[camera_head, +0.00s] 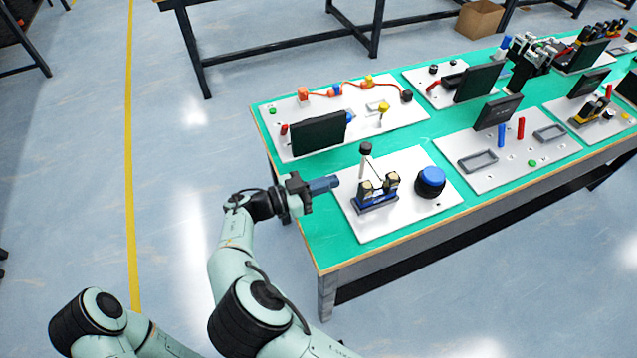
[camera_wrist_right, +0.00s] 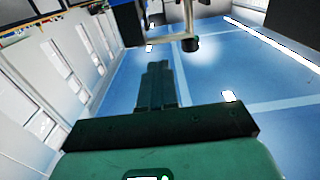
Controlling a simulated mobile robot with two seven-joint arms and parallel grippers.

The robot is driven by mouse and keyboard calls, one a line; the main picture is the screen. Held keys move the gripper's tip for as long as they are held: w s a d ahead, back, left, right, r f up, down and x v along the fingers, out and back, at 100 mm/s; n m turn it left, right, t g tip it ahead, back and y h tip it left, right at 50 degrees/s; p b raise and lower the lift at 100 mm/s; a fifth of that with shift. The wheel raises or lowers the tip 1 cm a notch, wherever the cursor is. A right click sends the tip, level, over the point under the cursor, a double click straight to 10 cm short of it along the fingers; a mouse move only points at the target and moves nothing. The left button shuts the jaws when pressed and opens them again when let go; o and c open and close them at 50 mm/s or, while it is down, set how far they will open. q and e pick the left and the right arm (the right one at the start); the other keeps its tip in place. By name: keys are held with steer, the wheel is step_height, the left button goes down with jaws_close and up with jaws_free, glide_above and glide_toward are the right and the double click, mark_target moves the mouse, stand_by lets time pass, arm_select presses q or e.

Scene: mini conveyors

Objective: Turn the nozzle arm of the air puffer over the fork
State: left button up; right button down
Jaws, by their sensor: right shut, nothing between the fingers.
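My right gripper (camera_head: 336,183) is shut and empty, its bluish fingers pointing right over the left edge of the nearest white board (camera_head: 368,233). The fingers (camera_wrist_right: 157,85) also show together in the right wrist view. Just right of them in the head view stands a pale post with a black cap (camera_head: 366,148). In front of it is a small blue-based device (camera_head: 377,203) with two dark, tan-faced upright blocks. The fingertips look apart from both. I cannot tell for sure which parts are the puffer's nozzle arm and the fork. My left gripper is out of view.
A blue push button (camera_head: 432,175) on a black base stands right of the device. A dark screen (camera_head: 320,134) stands on the board behind. More boards fill the green table (camera_head: 300,213) to the right. Open floor (camera_head: 170,150) lies left of the table.

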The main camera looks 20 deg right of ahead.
mark_target(373, 169)
steer(key=d, duration=0.6)
steer(key=d+p, duration=0.1)
steer(key=d, duration=0.2)
steer(key=shift+w, duration=0.4)
steer(key=shift+a, duration=0.1)
steer(key=shift+s+d+f+b, duration=0.1)
steer(key=shift+s+d+b, duration=0.05)
steer(key=shift+d+b, duration=0.75)
steer(key=shift+a, duration=0.25)
